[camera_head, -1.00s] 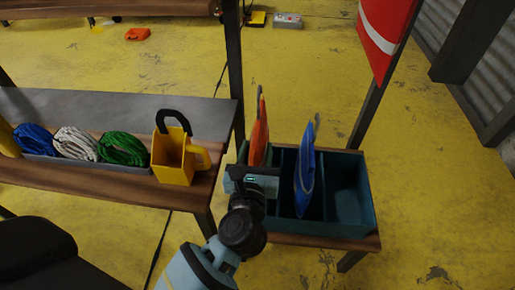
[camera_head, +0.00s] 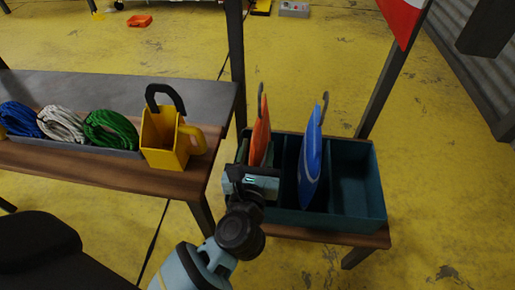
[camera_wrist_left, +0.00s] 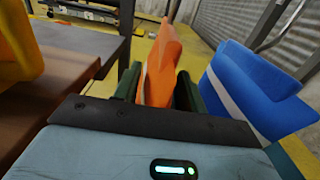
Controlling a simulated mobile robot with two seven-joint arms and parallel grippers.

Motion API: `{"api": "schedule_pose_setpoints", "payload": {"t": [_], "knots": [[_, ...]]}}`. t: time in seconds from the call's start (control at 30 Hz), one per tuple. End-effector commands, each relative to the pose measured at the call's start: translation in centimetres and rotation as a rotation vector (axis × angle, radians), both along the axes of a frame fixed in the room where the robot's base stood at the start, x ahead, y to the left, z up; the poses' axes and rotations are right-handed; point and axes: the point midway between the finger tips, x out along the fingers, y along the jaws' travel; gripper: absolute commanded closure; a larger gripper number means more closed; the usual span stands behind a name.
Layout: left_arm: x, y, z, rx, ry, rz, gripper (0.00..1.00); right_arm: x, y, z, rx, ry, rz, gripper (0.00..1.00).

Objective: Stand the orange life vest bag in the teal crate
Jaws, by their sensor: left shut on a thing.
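The orange life vest bag (camera_head: 260,138) is upright over the left compartment of the teal crate (camera_head: 357,188). My left gripper (camera_head: 252,180) is shut on it at the crate's left end. The gripper hides the bag's lower part, so I cannot tell whether it touches the crate floor. In the left wrist view the orange bag (camera_wrist_left: 160,68) rises between the dark green fingers, leaning slightly. My right gripper is not in view.
A blue bag (camera_head: 311,160) stands upright in the crate's middle compartment; the right compartment is empty. Left of the crate is a bench with a yellow holder (camera_head: 165,142) and coiled ropes, green (camera_head: 110,130), white and blue. A post rises behind the crate.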

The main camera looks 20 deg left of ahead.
Motion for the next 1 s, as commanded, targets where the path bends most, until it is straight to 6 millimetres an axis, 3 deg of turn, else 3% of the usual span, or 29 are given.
{"api": "schedule_pose_setpoints", "payload": {"t": [0.17, 0.2, 0.37, 0.73, 1.0], "knots": [[0.0, 0.0, 0.2, 0.0, -0.004, 0.0, 1.0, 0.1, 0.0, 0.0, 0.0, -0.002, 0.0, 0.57], [0.0, 0.0, 0.2, 0.0, -0.004, 0.0, 0.56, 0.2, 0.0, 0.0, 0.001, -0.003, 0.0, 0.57], [0.0, 0.0, 0.2, 0.0, -0.003, 0.0, 0.35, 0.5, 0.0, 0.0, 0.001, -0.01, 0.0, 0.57], [-0.5, -0.2, 0.0, -0.001, 0.003, -0.001, 0.33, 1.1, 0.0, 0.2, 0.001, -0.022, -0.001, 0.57], [-4.1, -1.2, 0.0, -0.001, 0.003, -0.001, 0.33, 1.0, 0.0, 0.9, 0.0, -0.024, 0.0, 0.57]]}}
